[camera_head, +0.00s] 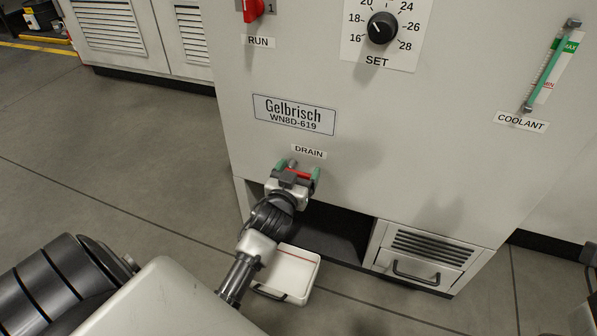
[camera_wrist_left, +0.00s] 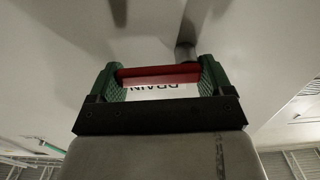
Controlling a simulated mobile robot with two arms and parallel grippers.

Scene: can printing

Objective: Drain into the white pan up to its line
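The red drain valve handle (camera_head: 299,174) lies crosswise under the DRAIN label on the machine front. My left gripper (camera_head: 298,170) is at it, fingers wide apart, one green finger near each end of the handle. In the left wrist view the red handle (camera_wrist_left: 160,74) spans the gap between the fingers of the left gripper (camera_wrist_left: 160,78); I cannot tell whether they touch it. The white pan (camera_head: 302,290) sits on the floor below, partly behind my forearm, with a reddish line inside near its back rim. No liquid shows in it. My right gripper is out of view.
The machine has a dark open recess (camera_head: 335,232) behind the pan and a vented drawer (camera_head: 415,262) to its right. A coolant gauge (camera_head: 545,75), a SET dial (camera_head: 382,28) and a red RUN switch (camera_head: 252,9) are higher up. The floor at left is clear.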

